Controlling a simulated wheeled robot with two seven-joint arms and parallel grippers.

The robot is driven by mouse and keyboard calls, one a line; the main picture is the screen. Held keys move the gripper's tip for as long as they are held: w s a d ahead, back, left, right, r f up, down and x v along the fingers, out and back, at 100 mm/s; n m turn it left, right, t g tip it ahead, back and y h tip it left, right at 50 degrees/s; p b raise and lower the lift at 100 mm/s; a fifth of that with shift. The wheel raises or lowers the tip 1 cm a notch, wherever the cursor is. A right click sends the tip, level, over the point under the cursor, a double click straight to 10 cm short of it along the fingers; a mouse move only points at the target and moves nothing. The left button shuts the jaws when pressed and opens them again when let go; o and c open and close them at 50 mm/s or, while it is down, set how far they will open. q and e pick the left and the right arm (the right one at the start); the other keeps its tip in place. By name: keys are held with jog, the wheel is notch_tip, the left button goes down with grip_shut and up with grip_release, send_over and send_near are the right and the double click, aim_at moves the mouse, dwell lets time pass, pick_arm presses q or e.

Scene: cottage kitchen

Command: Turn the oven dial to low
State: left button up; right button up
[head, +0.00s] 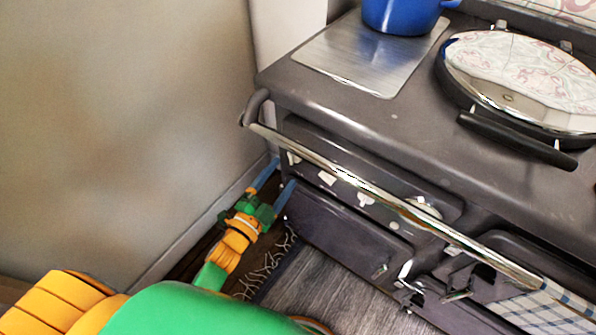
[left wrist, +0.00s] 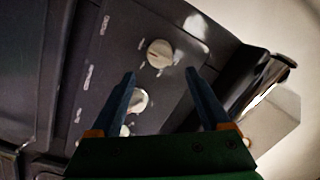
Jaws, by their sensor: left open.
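The dark range cooker (head: 385,130) has a front control panel under its chrome rail, with several small white dials, one of them a white dial (head: 327,178). In the left wrist view one round cream dial (left wrist: 160,53) shows whole, beyond the fingertips. A second dial (left wrist: 138,100) is partly covered by one finger, and a third (left wrist: 125,130) is mostly hidden by the gripper. I cannot tell which is the oven dial or read its setting. My left gripper (head: 282,174) is open and empty in front of the panel's left end. My right gripper is not in view.
The chrome rail (head: 350,178) runs across the front, above the panel. A plain wall (head: 130,110) stands close on the left. A blue pot (head: 400,15) and a round hotplate lid (head: 525,80) are on top. A checked towel (head: 540,310) hangs at the lower right.

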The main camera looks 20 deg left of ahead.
aim_at(291, 161)
pick_arm(q)
jog(key=x, duration=0.5)
jog(key=shift+w+a+f, duration=0.2)
jog(key=shift+w+a, duration=0.05)
jog(key=shift+a, duration=0.1)
jog(key=shift+w+d+r, duration=0.1)
jog(key=shift+w+d, duration=0.1)
jog(key=shift+w, duration=0.1)
grip_shut()
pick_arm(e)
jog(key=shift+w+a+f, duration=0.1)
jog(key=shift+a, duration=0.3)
